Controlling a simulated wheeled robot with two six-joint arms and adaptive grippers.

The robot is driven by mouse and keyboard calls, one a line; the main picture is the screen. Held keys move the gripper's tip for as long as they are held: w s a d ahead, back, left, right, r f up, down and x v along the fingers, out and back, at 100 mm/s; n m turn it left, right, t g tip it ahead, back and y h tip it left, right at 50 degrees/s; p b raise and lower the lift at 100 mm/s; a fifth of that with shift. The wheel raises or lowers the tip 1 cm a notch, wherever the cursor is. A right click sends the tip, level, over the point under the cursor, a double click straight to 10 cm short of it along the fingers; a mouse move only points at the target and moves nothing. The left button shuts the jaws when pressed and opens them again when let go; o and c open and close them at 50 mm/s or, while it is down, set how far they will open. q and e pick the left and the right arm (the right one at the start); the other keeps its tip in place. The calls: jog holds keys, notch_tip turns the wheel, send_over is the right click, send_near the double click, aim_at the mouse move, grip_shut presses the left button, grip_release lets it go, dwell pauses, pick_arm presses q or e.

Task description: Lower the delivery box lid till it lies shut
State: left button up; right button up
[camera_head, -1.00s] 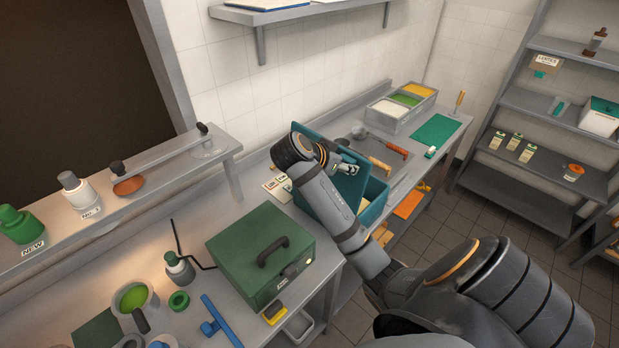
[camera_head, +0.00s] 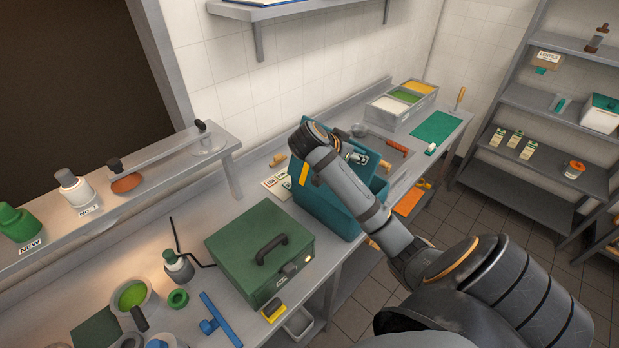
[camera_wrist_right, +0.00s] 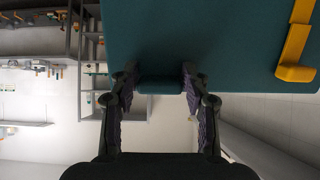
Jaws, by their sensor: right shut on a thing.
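The teal delivery box (camera_head: 325,212) stands on the counter, partly behind my right arm. Its teal lid (camera_head: 294,156) is raised and tilted, not lying flat on the box. A yellow strip (camera_head: 303,173) shows on it. In the right wrist view the lid (camera_wrist_right: 215,40) fills the top, with the yellow strip (camera_wrist_right: 296,45) at right. My right gripper (camera_wrist_right: 160,82) is shut on a small teal tab at the lid's edge. In the head view this gripper (camera_head: 357,158) is mostly hidden by its arm. My left gripper is not in view.
A green case (camera_head: 240,265) with a dark handle sits on the counter left of the box. Labelled cards (camera_head: 277,186) lie behind it. Shelves (camera_head: 545,105) are at right.

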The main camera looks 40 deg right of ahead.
jog(key=shift+d+f, duration=0.15)
jog(key=shift+d, duration=0.35)
jog(key=shift+w+d+f+b, duration=0.1)
jog(key=shift+d+f+b, duration=0.1)
jog(key=shift+d, duration=0.35)
jog(key=shift+w+d+f+b, duration=0.1)
jog(key=shift+d+f+b, duration=0.05)
jog(key=shift+d, duration=0.35)
jog(key=shift+d+f, duration=0.3)
jog(key=shift+d, duration=0.35)
jog(key=shift+x, duration=0.9)
jog(key=shift+r, duration=0.1)
jog(key=shift+d+b, duration=0.1)
jog(key=shift+b, duration=0.2)
